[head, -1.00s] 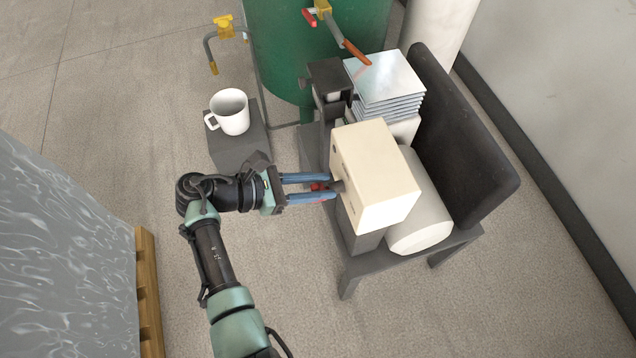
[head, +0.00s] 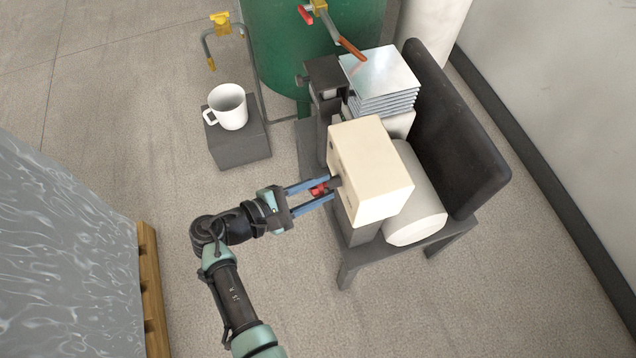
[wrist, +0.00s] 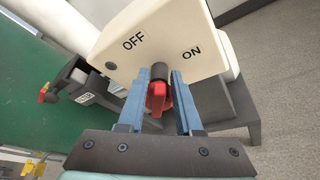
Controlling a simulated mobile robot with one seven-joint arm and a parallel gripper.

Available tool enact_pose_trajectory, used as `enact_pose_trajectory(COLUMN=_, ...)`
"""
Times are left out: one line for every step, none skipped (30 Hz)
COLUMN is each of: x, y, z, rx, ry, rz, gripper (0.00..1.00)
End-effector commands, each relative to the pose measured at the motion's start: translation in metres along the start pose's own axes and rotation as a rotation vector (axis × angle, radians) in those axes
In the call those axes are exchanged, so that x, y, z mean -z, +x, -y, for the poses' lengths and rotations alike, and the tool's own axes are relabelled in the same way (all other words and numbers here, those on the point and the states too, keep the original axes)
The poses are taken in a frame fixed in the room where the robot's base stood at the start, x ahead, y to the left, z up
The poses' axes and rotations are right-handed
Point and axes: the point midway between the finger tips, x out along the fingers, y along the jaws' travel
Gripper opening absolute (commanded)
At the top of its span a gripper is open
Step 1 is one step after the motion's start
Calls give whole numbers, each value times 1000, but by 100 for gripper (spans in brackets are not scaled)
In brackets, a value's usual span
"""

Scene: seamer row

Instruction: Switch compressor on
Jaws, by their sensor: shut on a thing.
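The cream switch box (head: 370,170) stands at the front of the compressor, with OFF and ON printed on its face (wrist: 155,40) in the wrist view. A red rotary knob (head: 319,188) with a dark shaft sticks out of that face. It also shows in the wrist view (wrist: 158,97), below and between the two words. My gripper (head: 322,190) has its two blue fingers on either side of the knob and is shut on it. In the wrist view the fingers (wrist: 156,95) flank the red handle.
A white cylinder (head: 416,195) lies behind the box on a dark stand. A finned metal block (head: 380,75) and green tank (head: 285,50) with a red-handled valve (head: 345,45) are at the back. A white mug (head: 228,107) sits on a grey block (head: 240,148). A patterned grey block (head: 60,260) is at left.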

Motion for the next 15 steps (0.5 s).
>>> enact_pose_trajectory(x=8, y=-1, z=8, rx=-15, ry=31, rz=-18, gripper=0)
enact_pose_trajectory(x=8, y=-1, z=9, rx=-26, ry=56, rz=-18, gripper=0)
enact_pose_trajectory(x=9, y=0, z=10, rx=-40, ry=92, rz=-18, gripper=0)
enact_pose_trajectory(x=9, y=0, z=11, rx=-50, ry=119, rz=-18, gripper=0)
enact_pose_trajectory(x=9, y=0, z=11, rx=-61, ry=145, rz=-18, gripper=0)
enact_pose_trajectory(x=10, y=0, z=13, rx=-75, ry=180, rz=-18, gripper=0)
enact_pose_trajectory(x=10, y=0, z=13, rx=-86, ry=207, rz=-19, gripper=0)
enact_pose_trajectory(x=11, y=0, z=14, rx=-98, ry=234, rz=-20, gripper=0)
enact_pose_trajectory(x=12, y=0, z=15, rx=-112, ry=269, rz=-20, gripper=0)
enact_pose_trajectory(x=12, y=0, z=16, rx=-123, ry=295, rz=-20, gripper=0)
enact_pose_trajectory(x=12, y=0, z=16, rx=-134, ry=322, rz=-20, gripper=0)
enact_pose_trajectory(x=13, y=0, z=17, rx=-147, ry=358, rz=-20, gripper=0)
enact_pose_trajectory(x=13, y=1, z=18, rx=-158, ry=385, rz=-20, gripper=0)
enact_pose_trajectory(x=14, y=1, z=18, rx=-168, ry=410, rz=-20, gripper=0)
enact_pose_trajectory(x=14, y=1, z=19, rx=-181, ry=444, rz=-20, gripper=0)
